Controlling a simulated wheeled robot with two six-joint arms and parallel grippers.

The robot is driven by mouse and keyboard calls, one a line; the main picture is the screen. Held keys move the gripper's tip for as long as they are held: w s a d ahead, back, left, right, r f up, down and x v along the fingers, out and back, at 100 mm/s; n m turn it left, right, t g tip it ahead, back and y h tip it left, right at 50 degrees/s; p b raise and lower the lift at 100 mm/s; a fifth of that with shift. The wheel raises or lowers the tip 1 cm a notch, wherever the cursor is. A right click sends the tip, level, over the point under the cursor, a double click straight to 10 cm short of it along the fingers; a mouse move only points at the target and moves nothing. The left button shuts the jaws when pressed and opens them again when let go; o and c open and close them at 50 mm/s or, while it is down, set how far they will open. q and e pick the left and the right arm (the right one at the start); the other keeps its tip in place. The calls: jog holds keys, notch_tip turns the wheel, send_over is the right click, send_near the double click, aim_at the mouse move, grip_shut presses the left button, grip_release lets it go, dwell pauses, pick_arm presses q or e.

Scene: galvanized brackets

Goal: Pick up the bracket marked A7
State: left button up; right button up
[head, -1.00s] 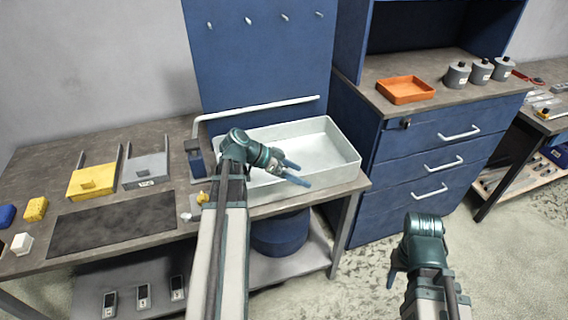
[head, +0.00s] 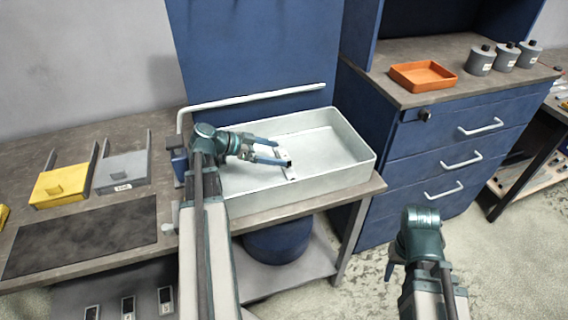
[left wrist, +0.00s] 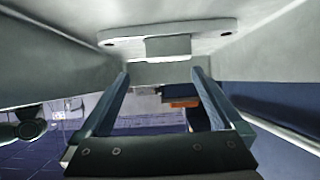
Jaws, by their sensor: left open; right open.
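A pale grey bracket (head: 291,174) with dark spots lies in the white basin (head: 342,183), partly hidden by my left gripper. In the left wrist view the bracket (left wrist: 200,33) is a flat plate with a dark hole near each end and a block-like tab at its middle. No marking on it is readable. My left gripper (head: 281,154) is open at the bracket; in the left wrist view its two fingers (left wrist: 160,78) stand apart, with the tab between and beyond their tips. I cannot tell whether they touch it. My right gripper (head: 389,270) is open and empty, beside the bench.
A yellow holder (head: 60,190) and a grey, labelled holder (head: 121,171) stand left of the basin, behind a dark mat (head: 85,236). A pale pipe (head: 255,96) runs along the basin's back. A blue drawer cabinet (head: 420,160) with an orange tray (head: 422,77) stands right.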

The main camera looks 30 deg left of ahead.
aim_at(292, 157)
pick_arm(q)
jog(key=shift+w+a+f+b, duration=0.2)
jog(key=shift+f+b, duration=0.1)
jog(key=shift+f, duration=0.15)
jog(key=shift+w+a+f+b, duration=0.1)
jog(key=shift+w+f+b, duration=0.15)
jog(key=shift+f, duration=0.2)
jog(key=shift+b+x, duration=1.9)
jog(key=shift+x, duration=1.9)
jog(key=shift+a, duration=0.1)
jog(key=shift+c, duration=0.2)
pick_arm(e)
jog(key=f, duration=0.5)
jog(key=shift+w+a+f, duration=0.2)
jog(key=shift+w+a, duration=0.1)
jog(key=shift+w, duration=0.1)
pick_arm(q)
grip_shut()
jog(key=shift+r, duration=0.2)
pick_arm(e)
jog(key=shift+r, duration=0.15)
pick_arm(q)
notch_tip(292, 157, up, 10)
jog(key=p, duration=1)
jog(key=shift+f, duration=0.15)
pick_arm(e)
notch_tip(292, 157, up, 10)
